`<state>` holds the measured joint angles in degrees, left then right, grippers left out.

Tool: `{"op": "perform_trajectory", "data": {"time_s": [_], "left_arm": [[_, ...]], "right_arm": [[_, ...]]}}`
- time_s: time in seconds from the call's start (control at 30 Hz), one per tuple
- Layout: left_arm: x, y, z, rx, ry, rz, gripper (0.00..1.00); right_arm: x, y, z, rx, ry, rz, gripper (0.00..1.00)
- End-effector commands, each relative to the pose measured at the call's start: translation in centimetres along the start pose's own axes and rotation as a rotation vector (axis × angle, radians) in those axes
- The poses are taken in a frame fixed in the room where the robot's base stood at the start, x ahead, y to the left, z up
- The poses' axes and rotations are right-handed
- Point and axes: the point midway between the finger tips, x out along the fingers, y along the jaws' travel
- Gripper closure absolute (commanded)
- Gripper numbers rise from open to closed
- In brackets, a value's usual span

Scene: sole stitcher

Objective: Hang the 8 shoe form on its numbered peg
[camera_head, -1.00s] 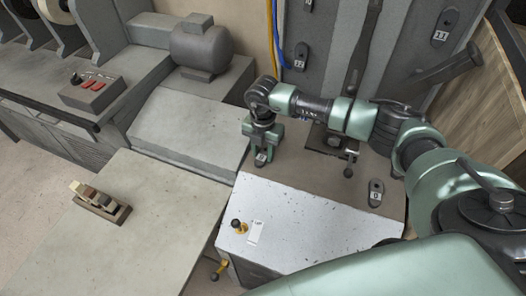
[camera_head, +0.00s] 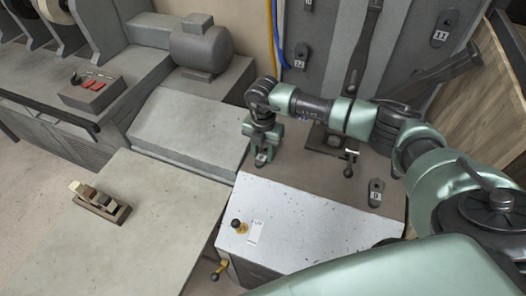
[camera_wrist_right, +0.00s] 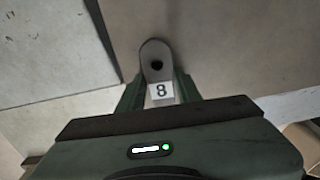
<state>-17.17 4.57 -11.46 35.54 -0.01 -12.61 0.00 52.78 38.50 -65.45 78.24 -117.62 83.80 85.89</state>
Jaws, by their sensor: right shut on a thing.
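My right gripper (camera_head: 263,148) points down over the brown bench top, behind the white speckled surface. In the right wrist view, its fingers (camera_wrist_right: 160,92) are shut on the 8 shoe form (camera_wrist_right: 155,48), a grey rounded piece with a dark hole and a white label marked 8. In the head view the form's end (camera_head: 261,159) shows small and dark between the fingertips. I cannot tell whether it touches the bench. Similar dark labelled forms are on the grey upright panel (camera_head: 405,50) at the back. No peg marked 8 can be made out. My left gripper is out of view.
Another labelled form (camera_head: 375,193) lies on the bench at right.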

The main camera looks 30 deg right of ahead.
Motion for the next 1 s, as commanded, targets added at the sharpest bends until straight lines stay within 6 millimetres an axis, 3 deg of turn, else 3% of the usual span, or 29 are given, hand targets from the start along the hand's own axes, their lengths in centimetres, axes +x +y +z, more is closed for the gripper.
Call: {"op": "perform_trajectory", "data": {"time_s": [1.0], "left_arm": [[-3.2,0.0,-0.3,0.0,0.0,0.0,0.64]], "right_arm": [[-4.2,0.0,0.1,0.001,-0.001,0.001,1.0]]}}
